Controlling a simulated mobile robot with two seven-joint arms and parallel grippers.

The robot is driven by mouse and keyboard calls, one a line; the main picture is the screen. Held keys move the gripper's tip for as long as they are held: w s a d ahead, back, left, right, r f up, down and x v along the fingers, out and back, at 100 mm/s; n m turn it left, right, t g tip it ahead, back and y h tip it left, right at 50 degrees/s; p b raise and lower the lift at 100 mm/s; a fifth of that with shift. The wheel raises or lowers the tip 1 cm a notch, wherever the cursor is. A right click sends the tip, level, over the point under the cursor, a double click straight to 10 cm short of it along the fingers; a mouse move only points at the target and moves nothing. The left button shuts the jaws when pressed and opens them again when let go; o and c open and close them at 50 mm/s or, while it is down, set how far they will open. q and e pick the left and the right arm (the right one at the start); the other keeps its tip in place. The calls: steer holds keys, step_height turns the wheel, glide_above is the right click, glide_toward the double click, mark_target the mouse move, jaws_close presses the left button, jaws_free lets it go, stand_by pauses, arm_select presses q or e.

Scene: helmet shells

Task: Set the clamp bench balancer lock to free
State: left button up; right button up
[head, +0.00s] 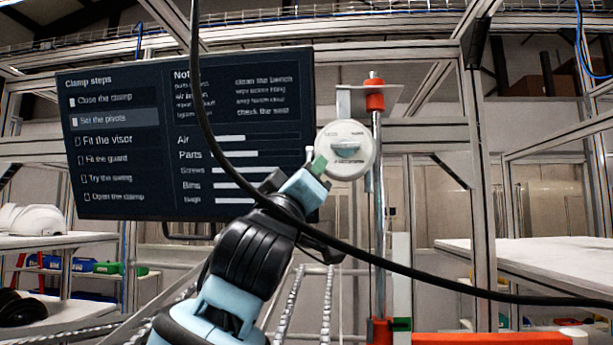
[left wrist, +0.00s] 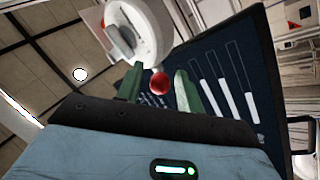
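The balancer lock is a white round dial (head: 345,150) with a pale raised handle bar across its middle and small lettering, too small to read surely. It is mounted beside a metal post. My left gripper (head: 317,166) is just left of and below the dial in the head view. In the left wrist view the dial (left wrist: 150,32) is beyond the fingertips. The green fingers of my left gripper (left wrist: 158,84) are apart. A red ball (left wrist: 160,84) shows between them; I cannot tell whether it lies between or behind them. My right gripper is not in view.
A dark screen (head: 130,190) with clamp steps hangs behind my left arm. A black cable (head: 440,277) runs across the view in front of it. The metal post (head: 379,220) carries an orange collar (head: 375,95). A white table (head: 540,257) stands at the right.

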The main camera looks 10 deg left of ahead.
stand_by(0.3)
arm_select(q)
steer(key=shift+b+v, duration=0.45)
steer(key=shift+v, duration=3.45)
